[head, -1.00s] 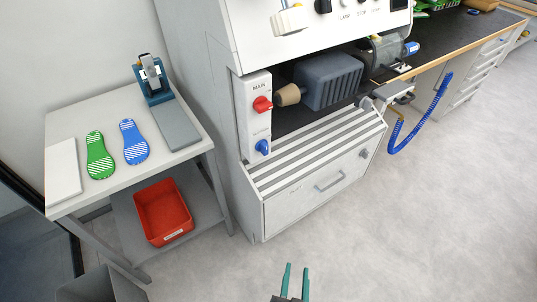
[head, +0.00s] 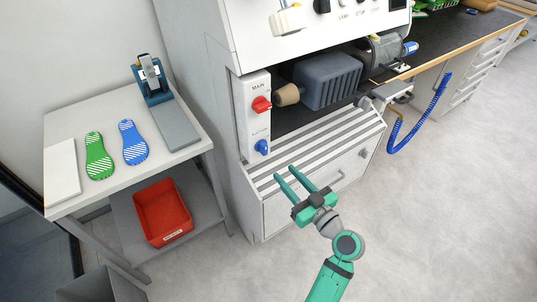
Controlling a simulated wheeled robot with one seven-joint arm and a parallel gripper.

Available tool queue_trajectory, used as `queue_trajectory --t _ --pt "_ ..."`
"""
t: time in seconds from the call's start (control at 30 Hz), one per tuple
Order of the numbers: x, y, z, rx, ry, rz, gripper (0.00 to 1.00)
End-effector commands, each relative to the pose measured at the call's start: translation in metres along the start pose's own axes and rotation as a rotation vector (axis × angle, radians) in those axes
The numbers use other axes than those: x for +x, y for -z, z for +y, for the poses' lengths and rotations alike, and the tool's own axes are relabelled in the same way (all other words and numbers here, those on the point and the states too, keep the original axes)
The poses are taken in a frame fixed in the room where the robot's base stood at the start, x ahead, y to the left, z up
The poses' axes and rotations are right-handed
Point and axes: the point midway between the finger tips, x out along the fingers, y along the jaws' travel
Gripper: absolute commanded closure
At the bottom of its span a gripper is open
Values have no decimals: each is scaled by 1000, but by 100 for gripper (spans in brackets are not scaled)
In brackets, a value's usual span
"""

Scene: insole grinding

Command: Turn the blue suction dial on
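The blue suction dial (head: 262,147) is on the white control panel (head: 254,122) at the left of the grinding machine, below a red dial (head: 261,104) marked MAIN. My green gripper (head: 285,178) is open and empty, with its two fingers apart. In the picture its fingertips are a little below and right of the blue dial, in front of the striped grille, and do not appear to touch anything. How far they are from the dial in depth I cannot tell.
The machine's grinding unit (head: 331,82) and striped grille (head: 328,145) are right of the panel. A side table (head: 98,126) at left holds a green insole (head: 98,157), a blue insole (head: 133,143) and a clamp-like tool (head: 152,80). A red bin (head: 163,211) sits on its lower shelf.

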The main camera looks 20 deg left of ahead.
Motion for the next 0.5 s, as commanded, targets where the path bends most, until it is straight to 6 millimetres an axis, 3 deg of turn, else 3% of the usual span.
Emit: queue_trajectory --t 0.17,0.5 --pt "15 2 0 -4 9 4 66" --pt "74 2 -1 -4 9 3 66"
